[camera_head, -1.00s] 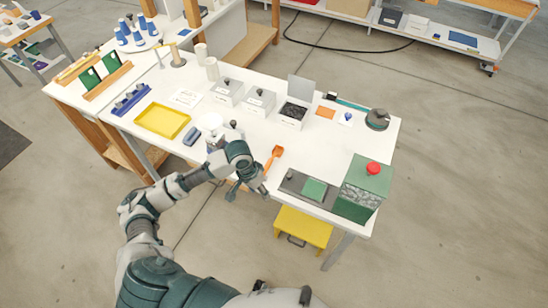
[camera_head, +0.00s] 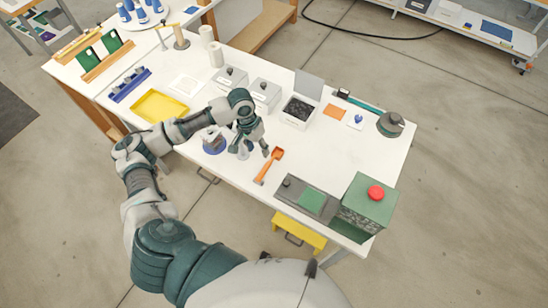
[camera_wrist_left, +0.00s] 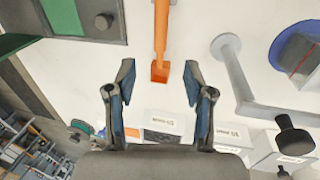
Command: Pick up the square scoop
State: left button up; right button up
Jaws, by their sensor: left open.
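The orange scoop (camera_head: 268,165) lies on the white table, left of the grey and green press, its square end toward the back. In the left wrist view the scoop (camera_wrist_left: 161,30) runs down from the top edge, and its squared end shows between the fingertips in the picture. My left gripper (camera_head: 252,151) is over the table just left of the scoop, pointing down. Its two fingers (camera_wrist_left: 159,74) are spread with nothing held, and the scoop lies beyond them. My right gripper is not in view.
The press with a red knob (camera_head: 375,193) stands at the front right. A lidded-open box of dark pieces (camera_head: 298,109) and grey boxes (camera_head: 265,94) stand behind. A yellow tray (camera_head: 160,106) lies left.

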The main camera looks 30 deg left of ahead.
pick_arm(q)
send_over(264, 168)
jog(key=a, duration=0.1)
notch_tip(264, 168, down, 4)
notch_tip(264, 168, down, 3)
jog(key=shift+w+f, duration=0.1)
jog(key=shift+f, duration=0.05)
jog(key=shift+d+f, duration=0.2)
jog(key=shift+f, duration=0.4)
jog(key=f, duration=0.4)
jog(key=shift+d+f, duration=0.2)
jog(key=shift+d, duration=0.2)
jog(key=shift+f, duration=0.25)
grip_shut()
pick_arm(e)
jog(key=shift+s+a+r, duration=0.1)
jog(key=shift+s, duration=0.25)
